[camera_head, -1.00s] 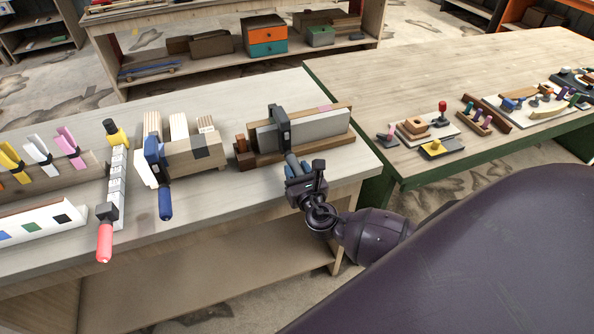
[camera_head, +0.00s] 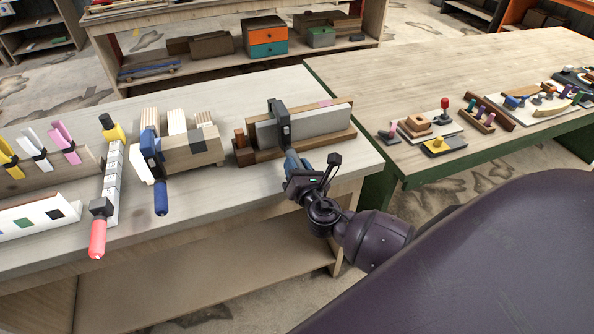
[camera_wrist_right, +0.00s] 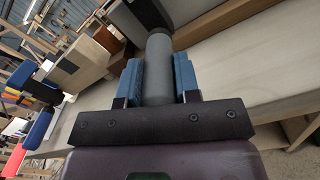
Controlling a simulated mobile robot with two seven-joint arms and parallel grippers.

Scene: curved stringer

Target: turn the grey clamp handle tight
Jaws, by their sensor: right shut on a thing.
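The dark clamp (camera_head: 280,124) sits around the grey board (camera_head: 310,127) in the wooden holder on the near bench. Its grey handle (camera_wrist_right: 158,70) points toward me in the right wrist view. My right gripper (camera_head: 296,162) is at the bench's front edge, below the clamp. Its two blue fingers (camera_wrist_right: 158,82) are shut on the handle, one on each side. In the head view the gripper mostly hides the handle. My left gripper is not in view.
Left of it stand a blue-handled clamp (camera_head: 161,197) on wooden blocks and a red-handled clamp (camera_head: 97,238). The blue clamp also shows in the right wrist view (camera_wrist_right: 38,130). A second table (camera_head: 450,75) with small parts stands at right.

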